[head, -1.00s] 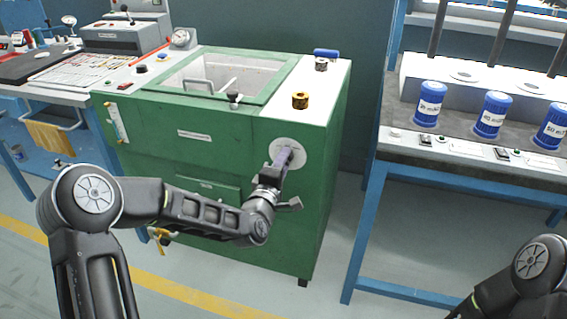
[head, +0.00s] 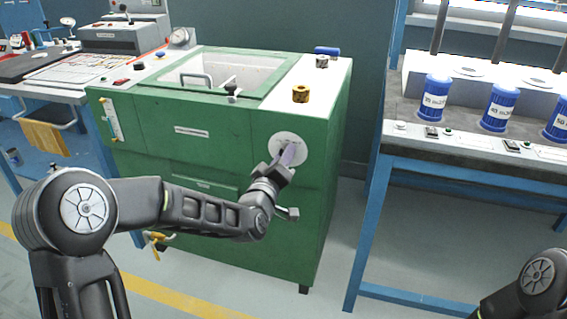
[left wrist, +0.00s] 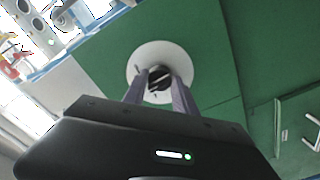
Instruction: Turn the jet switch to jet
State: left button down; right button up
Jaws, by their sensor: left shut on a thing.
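The jet switch is a dark knob (left wrist: 156,80) on a round white plate (head: 285,138) on the front of the green cabinet (head: 195,147). The plate also shows in the left wrist view (left wrist: 165,47). My left gripper (head: 290,153) is at the plate, with its purple-grey fingers pointing into it. In the left wrist view its two fingers (left wrist: 159,82) lie on either side of the knob and are shut on it. The fingers and wrist hide part of the knob and the plate. Of my right arm only a joint shows at lower right; its gripper is out of view.
A brass knob (head: 301,94) and a small black-topped knob (head: 231,90) stand on the cabinet top, beside an open basin (head: 240,75). A blue-legged bench (head: 366,235) with blue canisters (head: 434,97) stands at right. Free floor lies between.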

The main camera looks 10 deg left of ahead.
pick_arm(q)
jog(key=shift+m, duration=0.4)
jog(key=c, duration=1)
grip_release()
jog(key=s, duration=0.7)
jog(key=shift+s+a, duration=0.25)
jog(key=shift+s, duration=0.1)
